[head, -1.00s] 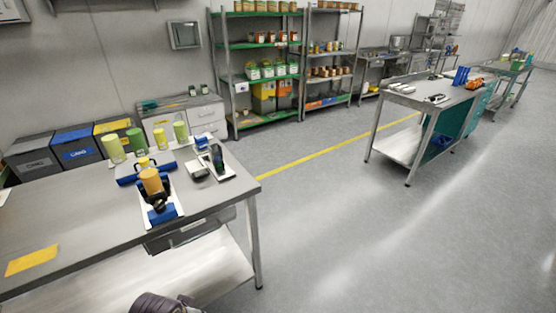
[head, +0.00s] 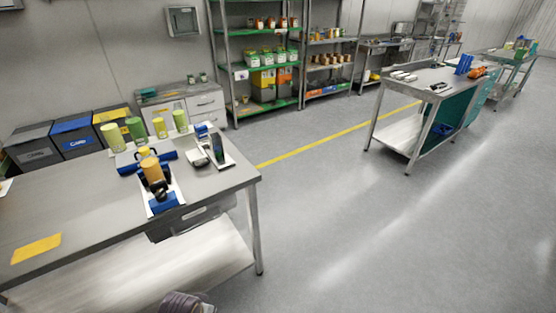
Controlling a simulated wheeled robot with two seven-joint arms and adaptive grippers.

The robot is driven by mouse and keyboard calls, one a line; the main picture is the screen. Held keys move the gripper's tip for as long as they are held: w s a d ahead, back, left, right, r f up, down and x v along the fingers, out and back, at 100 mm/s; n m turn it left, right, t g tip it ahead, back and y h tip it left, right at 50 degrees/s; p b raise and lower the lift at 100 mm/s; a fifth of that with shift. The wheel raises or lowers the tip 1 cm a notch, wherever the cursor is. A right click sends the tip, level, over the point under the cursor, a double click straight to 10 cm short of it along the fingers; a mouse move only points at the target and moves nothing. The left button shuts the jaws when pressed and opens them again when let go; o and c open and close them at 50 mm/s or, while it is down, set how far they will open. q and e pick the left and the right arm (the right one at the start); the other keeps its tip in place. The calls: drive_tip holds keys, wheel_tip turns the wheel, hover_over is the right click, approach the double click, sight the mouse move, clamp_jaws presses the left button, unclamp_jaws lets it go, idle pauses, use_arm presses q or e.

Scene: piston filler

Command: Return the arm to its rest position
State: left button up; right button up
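Neither gripper shows in the head view. A dark ribbed piece of my own arm (head: 187,305) shows at the bottom edge; its hand is out of view. The piston filler, with an orange hopper (head: 152,171), a dark body and a blue part at its front (head: 164,203), stands upright on a white mat on the steel table (head: 80,205). Nothing of mine touches it in view.
Green and yellow cylinders (head: 135,130), a small scale (head: 199,158) and a dark upright device (head: 218,148) stand behind the filler. A yellow sheet (head: 37,248) lies at left. The floor (head: 390,240) to the right is clear. Another workbench (head: 420,90) stands beyond.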

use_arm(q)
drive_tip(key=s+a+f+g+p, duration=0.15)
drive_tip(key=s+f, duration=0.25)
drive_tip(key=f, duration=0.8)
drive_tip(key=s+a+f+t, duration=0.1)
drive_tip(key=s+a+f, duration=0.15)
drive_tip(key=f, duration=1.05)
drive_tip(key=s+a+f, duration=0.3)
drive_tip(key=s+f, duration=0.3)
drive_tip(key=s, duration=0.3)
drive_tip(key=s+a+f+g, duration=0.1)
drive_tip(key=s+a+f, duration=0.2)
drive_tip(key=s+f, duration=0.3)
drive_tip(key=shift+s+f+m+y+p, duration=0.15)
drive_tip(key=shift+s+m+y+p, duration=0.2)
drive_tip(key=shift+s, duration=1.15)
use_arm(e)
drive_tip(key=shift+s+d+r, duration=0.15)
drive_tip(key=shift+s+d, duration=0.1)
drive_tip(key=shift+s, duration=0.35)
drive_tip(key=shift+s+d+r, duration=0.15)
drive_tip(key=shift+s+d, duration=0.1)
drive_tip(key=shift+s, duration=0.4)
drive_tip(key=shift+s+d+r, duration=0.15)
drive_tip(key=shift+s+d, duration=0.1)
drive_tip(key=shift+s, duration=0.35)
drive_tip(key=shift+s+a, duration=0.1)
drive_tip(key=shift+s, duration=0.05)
